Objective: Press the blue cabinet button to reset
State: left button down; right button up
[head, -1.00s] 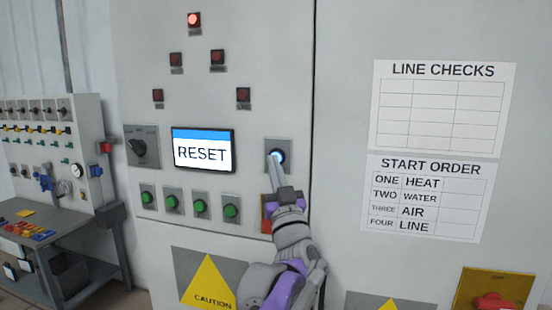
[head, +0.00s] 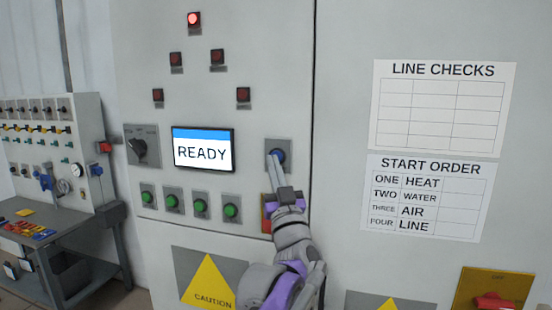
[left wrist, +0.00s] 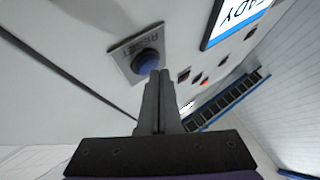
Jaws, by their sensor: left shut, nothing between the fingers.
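The blue button (head: 281,154) sits on a grey plate on the cabinet, right of the screen. In the left wrist view the blue button (left wrist: 147,62) is unlit, on a plate lettered RESET. My left gripper (head: 275,160) is shut and empty, its fingertips at the button's lower left edge in the head view. In the left wrist view the shut fingers (left wrist: 158,76) end just below the button; I cannot tell whether they touch it. The cabinet screen (head: 203,150) reads READY. My right gripper is not in view.
A red lamp (head: 194,19) is lit at the cabinet's top; several lamps below it are dark. A rotary switch (head: 142,146) is left of the screen, with green buttons (head: 201,208) below. A workbench (head: 60,235) stands at the left. Paper charts hang on the right.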

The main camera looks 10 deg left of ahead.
pick_arm(q)
jog(key=shift+s, duration=0.5)
jog(key=shift+s+a, duration=0.1)
jog(key=shift+s, duration=2.35)
